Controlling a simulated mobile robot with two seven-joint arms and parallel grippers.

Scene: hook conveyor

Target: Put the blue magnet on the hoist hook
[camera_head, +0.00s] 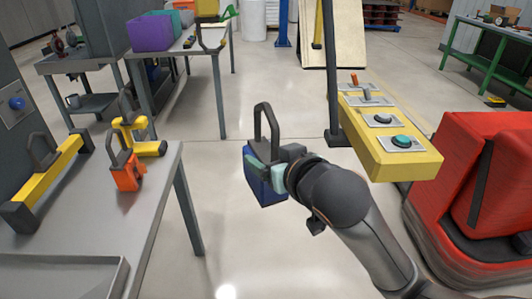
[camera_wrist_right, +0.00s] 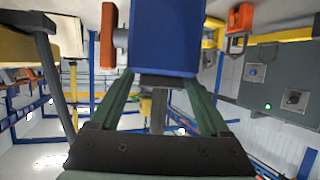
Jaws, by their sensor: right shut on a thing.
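The blue magnet (camera_head: 264,188) is a blue block with a dark loop handle (camera_head: 266,122) on top. It is held upright in the air in the middle of the head view, right of the grey table. My right gripper (camera_head: 279,171) is shut on it from the right. In the right wrist view the blue magnet (camera_wrist_right: 166,40) sits between the greenish fingers (camera_wrist_right: 160,95). A yellow block with a hook-like part (camera_head: 210,42) hangs at the top, farther back; I take it for the hoist hook. My left gripper is not in view.
The grey table (camera_head: 120,225) at left bears an orange lifting piece (camera_head: 127,172) and yellow ones with dark handles (camera_head: 45,185). A yellow control box (camera_head: 400,155) with buttons stands close right of my gripper, beside a red machine (camera_head: 475,180). Open floor lies between.

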